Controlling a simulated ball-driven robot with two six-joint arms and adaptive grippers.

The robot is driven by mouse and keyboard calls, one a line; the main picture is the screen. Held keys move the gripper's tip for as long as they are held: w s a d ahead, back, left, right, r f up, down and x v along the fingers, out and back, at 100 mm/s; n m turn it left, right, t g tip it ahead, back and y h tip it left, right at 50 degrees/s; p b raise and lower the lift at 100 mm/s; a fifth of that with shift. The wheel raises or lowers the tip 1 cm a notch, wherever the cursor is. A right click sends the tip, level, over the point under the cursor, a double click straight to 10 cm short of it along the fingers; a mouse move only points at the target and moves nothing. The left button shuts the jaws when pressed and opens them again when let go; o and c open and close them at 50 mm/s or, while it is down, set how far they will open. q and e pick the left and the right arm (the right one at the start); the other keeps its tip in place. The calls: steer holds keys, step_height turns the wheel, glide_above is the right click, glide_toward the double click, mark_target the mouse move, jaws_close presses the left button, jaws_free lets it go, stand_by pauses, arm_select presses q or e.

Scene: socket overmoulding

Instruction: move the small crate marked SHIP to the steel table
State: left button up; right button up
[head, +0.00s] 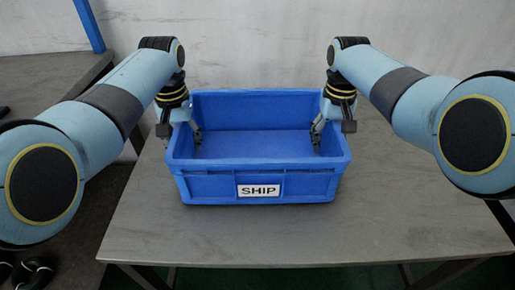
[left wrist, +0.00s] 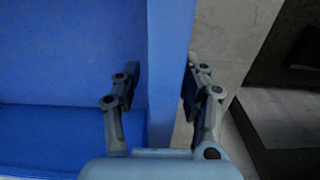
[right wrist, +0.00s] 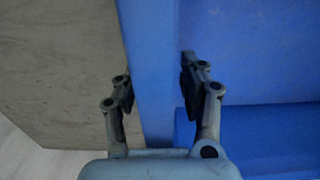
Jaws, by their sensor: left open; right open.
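The blue crate marked SHIP (head: 260,185) stands upright and empty on a grey table (head: 400,225). My left gripper (head: 190,133) is at the crate's left wall. In the left wrist view its open fingers (left wrist: 158,85) straddle that wall (left wrist: 168,60), one inside the crate and one outside, with gaps on both sides. My right gripper (head: 322,130) is at the crate's right wall. In the right wrist view its open fingers (right wrist: 155,85) straddle that wall (right wrist: 150,50) in the same way. The outer fingers are mostly hidden in the head view.
Another grey surface (head: 45,75) shows at the back left, with a blue post (head: 90,25) beyond it. A pale wall stands behind the table. The tabletop in front of and beside the crate is clear. Dark objects lie at the lower left.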

arm_select(q)
jaws_close()
arm_select(e)
jaws_close()
